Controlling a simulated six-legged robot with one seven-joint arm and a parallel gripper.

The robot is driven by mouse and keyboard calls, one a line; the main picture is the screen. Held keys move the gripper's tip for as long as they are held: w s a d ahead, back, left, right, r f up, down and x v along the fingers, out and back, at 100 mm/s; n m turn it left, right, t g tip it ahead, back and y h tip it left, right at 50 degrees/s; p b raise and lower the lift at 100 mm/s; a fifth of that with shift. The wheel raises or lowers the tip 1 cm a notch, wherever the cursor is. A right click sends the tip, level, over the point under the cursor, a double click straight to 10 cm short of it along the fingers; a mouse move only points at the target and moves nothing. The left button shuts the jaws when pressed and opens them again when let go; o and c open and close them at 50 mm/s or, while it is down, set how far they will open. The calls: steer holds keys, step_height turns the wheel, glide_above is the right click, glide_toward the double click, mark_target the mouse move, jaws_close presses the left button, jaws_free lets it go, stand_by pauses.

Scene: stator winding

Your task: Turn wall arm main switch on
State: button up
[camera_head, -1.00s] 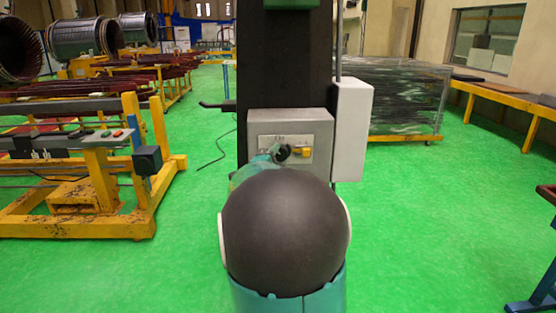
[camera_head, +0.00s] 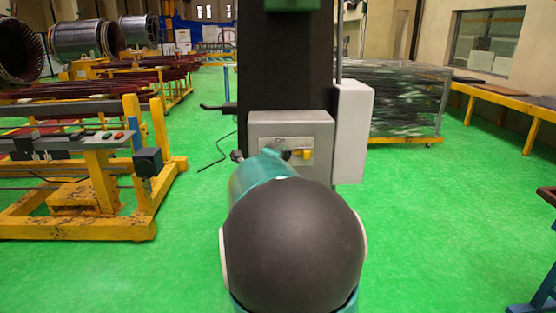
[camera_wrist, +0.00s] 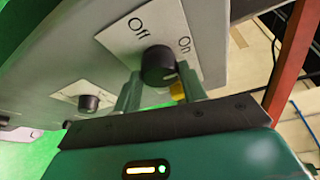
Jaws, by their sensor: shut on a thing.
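The main switch is a round black knob (camera_wrist: 158,64) on a pale plate marked "Off" and "On" in the wrist view. My gripper (camera_wrist: 160,82) is shut on this knob, with one green finger on each side. The "On" print is at the knob's upper right and "Off" at its upper left. I cannot tell clearly which mark the knob points to. In the head view the switch plate (camera_head: 268,141) is on the front of a grey box (camera_head: 318,126) on a dark column. My arm hides most of the knob and my gripper there.
A yellow part (camera_wrist: 177,91) shows behind the right finger. A second black knob (camera_wrist: 89,102) on its own plate is at the left in the wrist view. A white box (camera_head: 352,130) is right of the grey box. Green floor is clear on both sides of my arm.

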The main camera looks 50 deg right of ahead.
steer(key=o, duration=1)
steer(key=shift+c, duration=0.2)
steer(key=shift+a, duration=0.1)
steer(key=v, duration=1.3)
steer(key=shift+s+a, duration=0.15)
steer(key=shift+a, duration=0.15)
